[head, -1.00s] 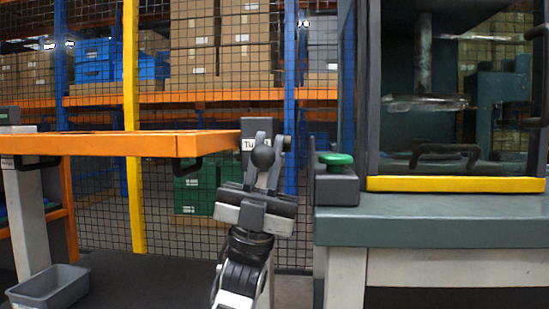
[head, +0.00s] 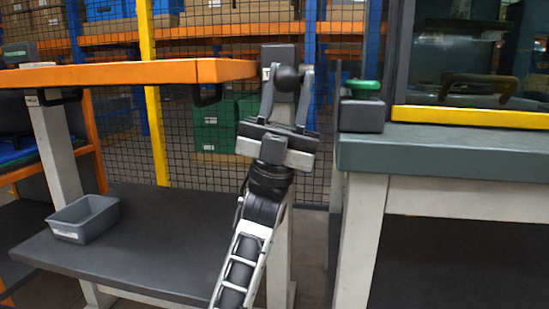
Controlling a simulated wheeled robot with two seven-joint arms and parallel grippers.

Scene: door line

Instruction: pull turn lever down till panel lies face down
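The orange panel (head: 130,73) is at the left and shows edge-on, lying level. A dark handle (head: 207,96) hangs under its right end. Which face is down cannot be seen. The turn lever shows as a black ball knob (head: 287,78) at the panel's right end, in front of a dark grey box (head: 279,53). The rest of the lever is hidden behind my gripper. My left gripper (head: 288,88) reaches up from below with its fingers apart, one on each side of the knob. The fingers look open around it. My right gripper is not in view.
A grey bench (head: 440,150) stands at the right, with a green button (head: 362,86) on a dark box and a yellow-edged machine window. A grey bin (head: 84,218) sits on the dark lower shelf (head: 150,235). Wire mesh (head: 228,140) closes off the back.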

